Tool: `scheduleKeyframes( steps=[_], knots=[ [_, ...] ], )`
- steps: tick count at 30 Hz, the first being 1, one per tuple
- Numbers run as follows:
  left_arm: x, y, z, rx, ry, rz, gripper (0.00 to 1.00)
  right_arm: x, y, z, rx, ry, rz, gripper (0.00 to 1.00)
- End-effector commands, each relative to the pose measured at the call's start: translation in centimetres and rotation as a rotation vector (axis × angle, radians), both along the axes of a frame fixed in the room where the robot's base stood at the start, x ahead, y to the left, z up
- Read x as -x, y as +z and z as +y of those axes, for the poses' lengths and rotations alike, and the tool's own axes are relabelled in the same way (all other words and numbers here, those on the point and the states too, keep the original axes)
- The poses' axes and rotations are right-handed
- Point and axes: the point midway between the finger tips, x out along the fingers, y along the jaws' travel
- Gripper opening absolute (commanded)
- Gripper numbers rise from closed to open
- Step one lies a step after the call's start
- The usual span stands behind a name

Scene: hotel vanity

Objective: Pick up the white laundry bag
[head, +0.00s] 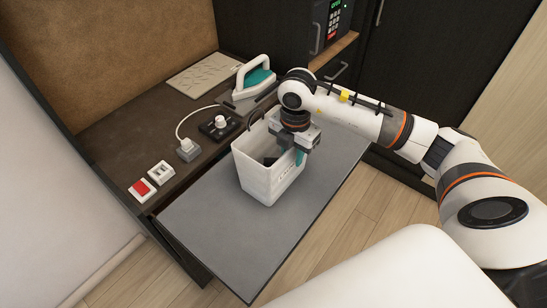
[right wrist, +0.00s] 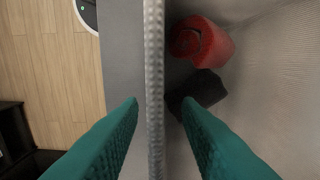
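The white laundry bag (head: 262,178) stands upright and open-topped on a grey pull-out board, with dark handles at its rim. My right gripper (head: 299,157) points down at the bag's right-hand rim. In the right wrist view, the bag's rim (right wrist: 154,60) runs between the two teal fingers (right wrist: 162,101). One finger is outside the bag wall and one inside. A gap shows between the wall and each fingertip, so the gripper is open. Inside the bag lie a red rolled item (right wrist: 202,40) and a dark item (right wrist: 205,88). My left gripper is not in view.
The grey board (head: 205,218) is clear around the bag. On the dark counter behind are an iron (head: 254,82), a black knob unit (head: 220,124), a plug (head: 188,149), a red switch (head: 142,188) and a patterned mat (head: 203,75). Dark cabinets stand behind.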

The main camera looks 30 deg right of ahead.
Motion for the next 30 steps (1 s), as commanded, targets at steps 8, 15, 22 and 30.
scheduleKeyframes(
  steps=[8,15,22,30],
  knots=[
    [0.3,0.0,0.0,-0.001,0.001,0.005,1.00,0.0,0.0,0.0,0.000,0.000,0.000,0.00],
    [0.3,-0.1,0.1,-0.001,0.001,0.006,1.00,0.0,0.0,0.0,0.001,0.000,0.002,0.00],
    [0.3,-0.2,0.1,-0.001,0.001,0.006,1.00,0.1,0.2,0.0,0.002,0.001,0.005,0.00],
    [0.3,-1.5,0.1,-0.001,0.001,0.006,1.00,-0.1,4.6,0.0,0.000,0.001,-0.005,0.00]
  ],
)
